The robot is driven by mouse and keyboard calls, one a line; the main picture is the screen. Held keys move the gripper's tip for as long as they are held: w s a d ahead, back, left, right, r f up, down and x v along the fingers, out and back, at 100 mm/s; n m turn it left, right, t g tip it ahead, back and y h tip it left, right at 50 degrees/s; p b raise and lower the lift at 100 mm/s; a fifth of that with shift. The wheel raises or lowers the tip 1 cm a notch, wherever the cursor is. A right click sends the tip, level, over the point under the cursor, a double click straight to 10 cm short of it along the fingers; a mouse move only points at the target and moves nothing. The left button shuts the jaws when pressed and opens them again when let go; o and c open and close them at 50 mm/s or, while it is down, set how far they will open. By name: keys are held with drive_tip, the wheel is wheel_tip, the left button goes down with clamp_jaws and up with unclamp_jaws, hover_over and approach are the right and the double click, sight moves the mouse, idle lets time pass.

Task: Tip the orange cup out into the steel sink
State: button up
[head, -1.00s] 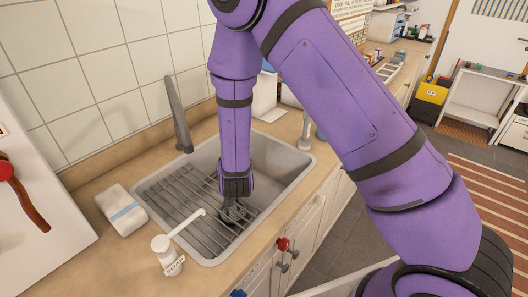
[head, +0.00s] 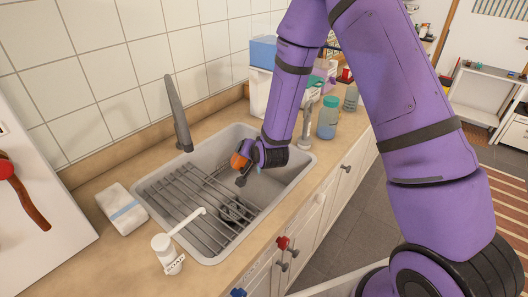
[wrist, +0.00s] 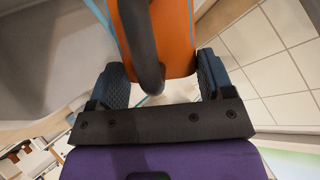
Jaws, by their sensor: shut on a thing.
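The orange cup (head: 239,161) is held over the steel sink (head: 292,172) in the head view, toward the back of the basin. My gripper (head: 250,165) is shut on it, and the forearm slopes down from the upper right. In the wrist view the cup (wrist: 175,35) shows as an orange body with a light-blue band, between the two fingers of my gripper (wrist: 158,82). A dark curved bar crosses in front of it there. The cup's mouth and contents cannot be made out.
A wire rack (head: 185,205) covers the left part of the sink, with a dark object (head: 230,212) near its right end. The faucet (head: 178,115) rises behind. A bottle (head: 327,117) stands right.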

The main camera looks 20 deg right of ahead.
drive_tip(key=shift+w+d+r+m+y, duration=0.15)
drive_tip(key=shift+d+r+m+y, duration=0.15)
drive_tip(key=shift+d+m+y, duration=0.15)
drive_tip(key=shift+d+r, duration=0.1)
drive_tip(key=shift+d, duration=0.05)
drive_tip(key=shift+w+d+r+m+g+y+p, duration=0.25)
drive_tip(key=shift+d+r+m+g+y+p, duration=0.25)
drive_tip(key=shift+y+p, duration=0.4)
idle(0.5)
drive_tip(key=shift+w+d+r+m+g+y+p, duration=0.2)
drive_tip(key=shift+d+m+y+p, duration=0.1)
drive_tip(key=shift+d+m+y, duration=0.15)
drive_tip(key=shift+w+d+r+m+g+y+p, duration=0.15)
drive_tip(key=shift+d+m+y+p, duration=0.15)
drive_tip(key=shift+d+m+y, duration=0.15)
idle(1.2)
drive_tip(key=shift+w+d+r+m+y+p, duration=0.1)
drive_tip(key=shift+d+m+y+p, duration=0.15)
drive_tip(key=shift+d+y, duration=0.15)
drive_tip(key=shift+w+d+r+m+y+p, duration=0.1)
drive_tip(key=shift+d+m+y, duration=0.15)
drive_tip(key=shift+d, duration=0.25)
drive_tip(key=shift+w+d+m+y+p, duration=0.2)
drive_tip(key=shift+d+m+y+p, duration=0.25)
drive_tip(key=shift+d+m+y, duration=0.25)
drive_tip(key=shift+w+d+m+y+p, duration=0.2)
drive_tip(key=shift+d+m+y+p, duration=0.25)
drive_tip(key=shift+y, duration=0.35)
idle(1.5)
